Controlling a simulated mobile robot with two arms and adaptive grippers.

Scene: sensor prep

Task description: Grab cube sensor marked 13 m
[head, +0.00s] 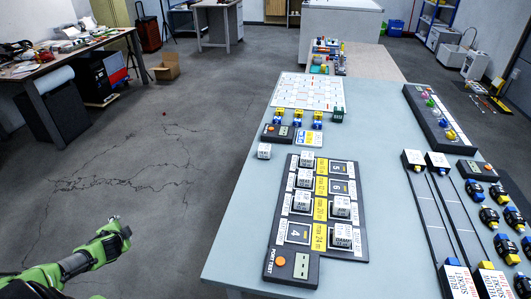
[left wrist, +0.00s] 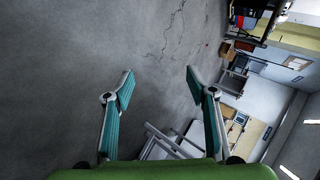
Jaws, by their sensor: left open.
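Several small white cube sensors with dark print stand on a black numbered board (head: 327,256) on the table in the head view. One cube (head: 307,159) is at its back left and another cube (head: 341,236) at its front right. A separate cube (head: 264,150) stands off the board near the table's left edge. The print is too small to tell which is marked 13 m. My green left arm is at the lower left, over the floor and apart from the table.
The light blue table (head: 235,235) also holds a white chart (head: 310,92), blue-and-yellow blocks and a black strip of coloured knobs (head: 438,118). Long black rails (head: 435,225) lie at the right. The cracked floor left of the table is clear.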

